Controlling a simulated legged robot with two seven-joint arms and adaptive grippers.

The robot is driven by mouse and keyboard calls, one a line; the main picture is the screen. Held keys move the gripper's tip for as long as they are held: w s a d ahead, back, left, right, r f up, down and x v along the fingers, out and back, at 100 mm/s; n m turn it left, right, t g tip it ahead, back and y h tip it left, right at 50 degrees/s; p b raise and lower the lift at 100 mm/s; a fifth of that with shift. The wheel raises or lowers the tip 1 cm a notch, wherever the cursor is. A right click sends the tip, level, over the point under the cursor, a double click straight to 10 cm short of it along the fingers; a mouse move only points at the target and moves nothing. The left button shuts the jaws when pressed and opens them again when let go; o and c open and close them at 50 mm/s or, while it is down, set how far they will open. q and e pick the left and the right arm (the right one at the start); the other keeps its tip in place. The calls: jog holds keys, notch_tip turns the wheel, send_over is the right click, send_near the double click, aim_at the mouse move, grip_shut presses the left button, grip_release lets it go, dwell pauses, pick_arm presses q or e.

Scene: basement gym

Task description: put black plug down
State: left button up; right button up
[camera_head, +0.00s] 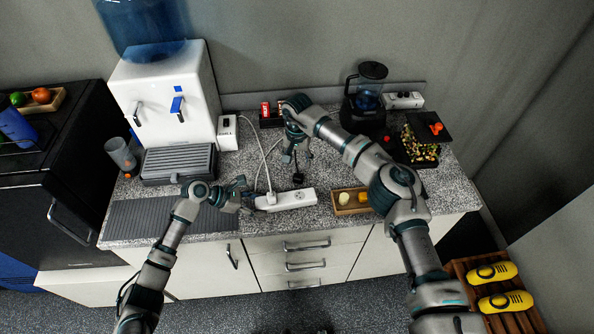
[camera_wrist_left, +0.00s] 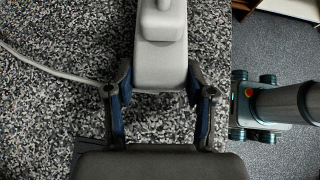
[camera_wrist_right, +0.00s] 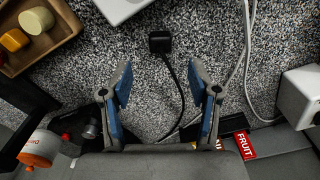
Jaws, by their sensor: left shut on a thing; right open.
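The black plug (camera_head: 298,179) lies on the speckled counter just behind the white power strip (camera_head: 292,199). In the right wrist view the black plug (camera_wrist_right: 160,42) lies beyond my fingertips, with its black cord running back between the fingers. My right gripper (camera_head: 297,156) is open and empty above the counter; its fingers (camera_wrist_right: 164,82) are apart and do not touch the plug. My left gripper (camera_head: 250,198) is shut on the left end of the power strip, which also shows in the left wrist view (camera_wrist_left: 160,65). A white plug sits in the strip.
A wooden tray (camera_head: 338,208) with yellow and cream pieces stands right of the strip. A grill (camera_head: 178,164) and water dispenser (camera_head: 165,95) stand at the left. White cords cross the counter behind the strip.

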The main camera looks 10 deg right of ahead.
jog(key=shift+r, duration=1.65)
pick_arm(q)
jog(key=o, duration=1.4)
